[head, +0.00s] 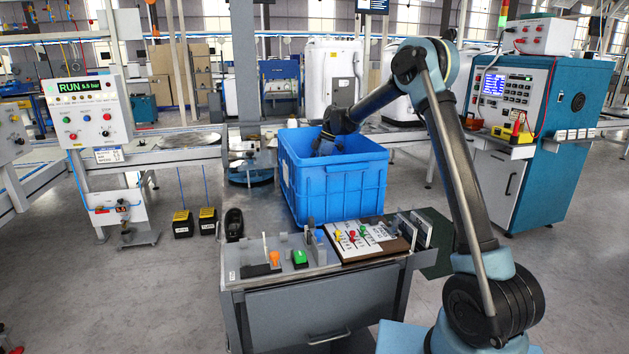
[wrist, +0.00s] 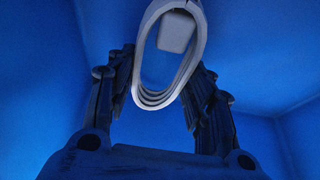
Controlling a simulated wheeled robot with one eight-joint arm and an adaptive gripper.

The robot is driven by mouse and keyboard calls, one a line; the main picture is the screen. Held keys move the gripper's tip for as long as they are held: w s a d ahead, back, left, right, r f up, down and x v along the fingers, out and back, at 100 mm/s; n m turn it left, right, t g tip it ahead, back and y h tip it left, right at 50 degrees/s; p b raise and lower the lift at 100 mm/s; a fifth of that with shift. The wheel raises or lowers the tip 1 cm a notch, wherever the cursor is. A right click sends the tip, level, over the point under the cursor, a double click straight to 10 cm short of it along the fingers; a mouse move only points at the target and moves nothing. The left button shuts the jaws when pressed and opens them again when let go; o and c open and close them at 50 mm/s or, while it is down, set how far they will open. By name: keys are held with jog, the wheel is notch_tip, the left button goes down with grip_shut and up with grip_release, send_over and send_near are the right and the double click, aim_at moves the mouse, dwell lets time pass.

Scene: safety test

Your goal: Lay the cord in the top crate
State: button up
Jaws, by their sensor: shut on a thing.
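The blue crate (head: 345,190) stands on the grey cart and is open at the top. My arm reaches down over its far rim, and my gripper (head: 325,147) is inside the crate opening, partly hidden by the wall. In the wrist view, my gripper (wrist: 160,82) is shut on the cord (wrist: 157,100), a pale grey coil in a long oval loop with a block-shaped part at its upper end. Blue crate walls surround it. The cord is hidden in the head view. I cannot tell whether the cord touches the crate floor.
The cart (head: 310,315) holds small tools and coloured parts in front of the crate. A control panel (head: 90,110) stands at the left and a teal test cabinet (head: 535,130) at the right. Two small black-and-yellow blocks (head: 195,222) sit on the floor to the left.

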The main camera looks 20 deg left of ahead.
jog(key=shift+f, duration=0.95)
jog(key=o, duration=1.2)
jog(key=shift+c, duration=0.2)
jog(key=shift+v, duration=3.75)
